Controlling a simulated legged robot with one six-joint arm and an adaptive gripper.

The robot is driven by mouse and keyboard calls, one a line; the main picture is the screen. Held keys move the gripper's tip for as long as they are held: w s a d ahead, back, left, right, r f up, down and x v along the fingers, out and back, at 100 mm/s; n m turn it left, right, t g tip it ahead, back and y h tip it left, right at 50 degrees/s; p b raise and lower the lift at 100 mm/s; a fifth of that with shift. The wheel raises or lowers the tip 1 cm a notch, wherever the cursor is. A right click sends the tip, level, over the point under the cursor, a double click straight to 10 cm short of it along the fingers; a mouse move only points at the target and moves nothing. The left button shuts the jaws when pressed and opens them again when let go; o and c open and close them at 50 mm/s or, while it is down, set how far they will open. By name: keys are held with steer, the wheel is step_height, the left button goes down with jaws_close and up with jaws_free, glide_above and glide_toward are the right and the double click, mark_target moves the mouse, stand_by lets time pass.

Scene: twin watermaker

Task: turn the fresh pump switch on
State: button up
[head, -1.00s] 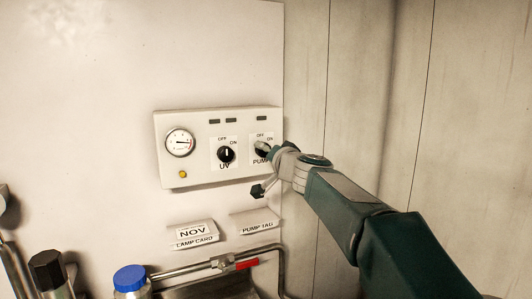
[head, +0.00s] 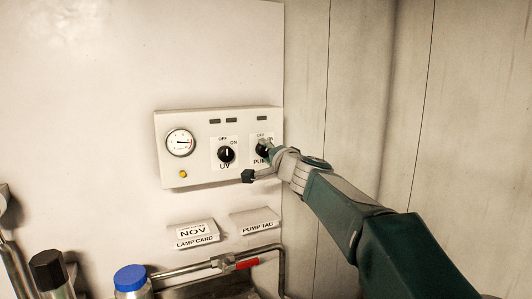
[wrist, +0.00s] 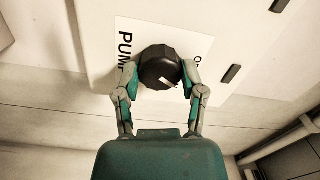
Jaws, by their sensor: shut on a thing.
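The fresh pump switch is a black round knob on the panel's right side, marked PUMP, OFF and ON. It shows in the head view (head: 261,150), partly covered by my gripper (head: 268,154), and in the wrist view (wrist: 159,66). In the wrist view my gripper (wrist: 160,78) has a finger on each side of the knob and is shut on it. A white mark sits at the knob's lower right there, on the side away from the PUMP lettering. The ON word is partly hidden in the wrist view.
The white control panel (head: 200,178) also holds a gauge (head: 180,143), the UV knob (head: 226,155) and a yellow button (head: 183,174). The dark indicator windows look unlit. Below are two cards, a pipe with a red-handled valve (head: 246,264) and a blue-capped bottle (head: 130,278).

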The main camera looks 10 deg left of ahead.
steer(key=m, duration=0.6)
steer(key=shift+w+f, duration=0.1)
steer(key=shift+f, duration=0.3)
steer(key=shift+m, duration=0.3)
steer(key=o, duration=1.1)
steer(key=shift+a, duration=0.1)
steer(key=shift+o, duration=0.2)
steer(key=shift+r, duration=0.15)
steer(key=v, duration=1.2)
steer(key=shift+f, duration=0.25)
